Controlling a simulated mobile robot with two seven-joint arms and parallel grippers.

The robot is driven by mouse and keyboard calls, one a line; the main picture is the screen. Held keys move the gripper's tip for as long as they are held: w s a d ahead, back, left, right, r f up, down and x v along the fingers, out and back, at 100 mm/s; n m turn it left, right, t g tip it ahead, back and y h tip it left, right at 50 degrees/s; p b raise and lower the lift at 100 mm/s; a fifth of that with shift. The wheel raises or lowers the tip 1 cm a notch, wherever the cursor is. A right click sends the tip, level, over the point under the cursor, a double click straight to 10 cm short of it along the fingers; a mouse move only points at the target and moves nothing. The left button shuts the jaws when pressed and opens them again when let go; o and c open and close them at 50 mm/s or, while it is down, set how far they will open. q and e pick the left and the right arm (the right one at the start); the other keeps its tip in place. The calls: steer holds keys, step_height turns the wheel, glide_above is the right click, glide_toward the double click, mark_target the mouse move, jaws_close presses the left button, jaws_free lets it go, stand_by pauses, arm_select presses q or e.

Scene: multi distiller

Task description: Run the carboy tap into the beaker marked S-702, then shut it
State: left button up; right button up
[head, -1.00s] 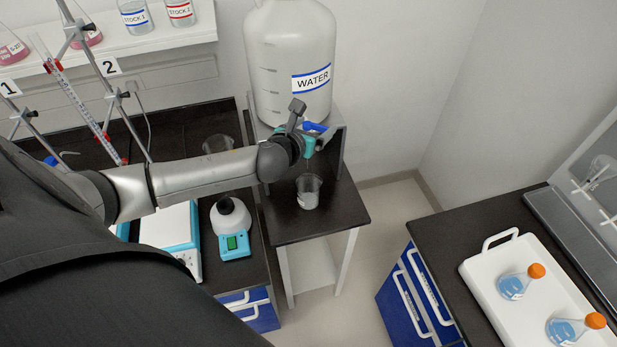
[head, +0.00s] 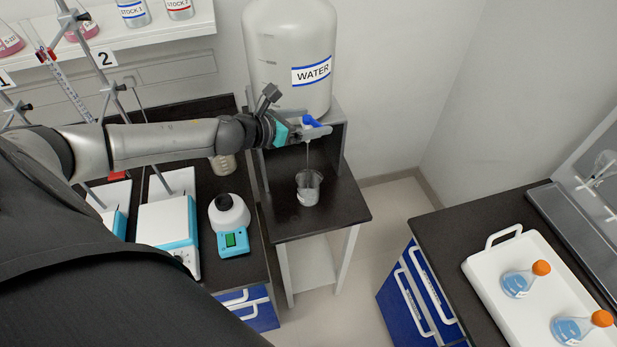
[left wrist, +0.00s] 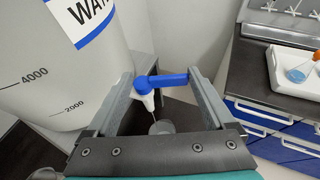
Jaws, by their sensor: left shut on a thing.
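The white carboy (head: 285,50), labelled WATER, stands on a raised shelf. Its tap has a blue lever (head: 314,122), which also shows in the left wrist view (left wrist: 165,80). My left gripper (head: 308,130) is shut on this lever, one finger at each end of it in the wrist view. A thin stream (head: 308,157) runs from the spout down into a small beaker (head: 308,190) on the black stand below. The beaker holds some liquid; its marking and exact level are too small to read. My right gripper is not in view.
The grey shelf frame (head: 340,135) stands close around the tap. A blue-based device (head: 233,240) and white stirrer plates (head: 165,222) are on the bench at left. A white tray (head: 490,265) with two orange-capped flasks is at right.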

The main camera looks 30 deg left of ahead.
arm_select(q)
steer(key=shift+s+a+m+h+b, duration=0.1)
steer(key=shift+m+h+b, duration=0.2)
steer(key=shift+m+h, duration=0.15)
steer(key=shift+m+h+b, duration=0.25)
steer(key=shift+h+b, duration=0.1)
steer(key=shift+b, duration=0.1)
stand_by(7.1)
